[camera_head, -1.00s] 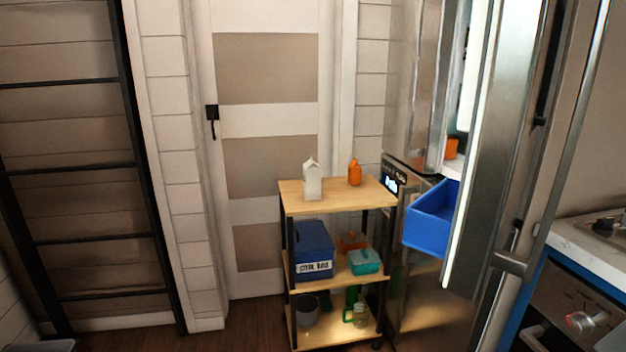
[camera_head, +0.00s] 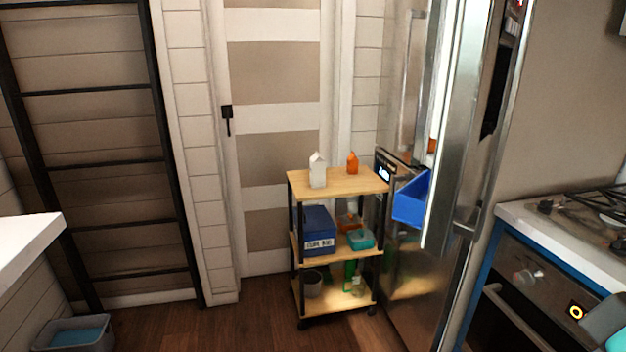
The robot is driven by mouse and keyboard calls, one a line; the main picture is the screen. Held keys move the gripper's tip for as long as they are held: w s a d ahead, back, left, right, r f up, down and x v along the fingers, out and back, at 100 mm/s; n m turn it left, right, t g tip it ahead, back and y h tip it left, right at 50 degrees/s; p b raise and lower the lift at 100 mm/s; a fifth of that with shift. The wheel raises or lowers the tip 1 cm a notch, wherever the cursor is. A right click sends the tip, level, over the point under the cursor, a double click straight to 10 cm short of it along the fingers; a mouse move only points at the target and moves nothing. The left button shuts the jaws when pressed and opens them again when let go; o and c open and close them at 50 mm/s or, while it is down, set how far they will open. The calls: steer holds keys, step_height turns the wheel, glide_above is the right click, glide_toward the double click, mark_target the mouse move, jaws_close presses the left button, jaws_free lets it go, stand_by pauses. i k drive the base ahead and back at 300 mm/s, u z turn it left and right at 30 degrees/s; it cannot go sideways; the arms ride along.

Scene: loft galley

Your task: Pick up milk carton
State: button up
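The white milk carton (camera_head: 317,170) stands upright on the wooden top shelf (camera_head: 345,184) of a small wheeled cart. It has a peaked top and stands toward the left of that shelf. An orange bottle or carton (camera_head: 352,163) stands to its right, apart from it. My gripper cannot be made out as a whole.
An open fridge door (camera_head: 463,130) and a blue drawer (camera_head: 411,198) jut out right of the cart. The lower shelves hold a blue box (camera_head: 318,230) and a teal container (camera_head: 360,240). A stove (camera_head: 535,275) stands at right, a white counter (camera_head: 22,240) at left.

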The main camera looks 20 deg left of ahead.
mark_target(317, 170)
steer(key=u, duration=0.7)
steer(key=i, duration=0.7)
steer(key=u, duration=0.9)
steer(key=i, duration=2.05)
steer(key=z, duration=1.2)
steer(key=i, duration=0.6)
steer(key=z, duration=0.5)
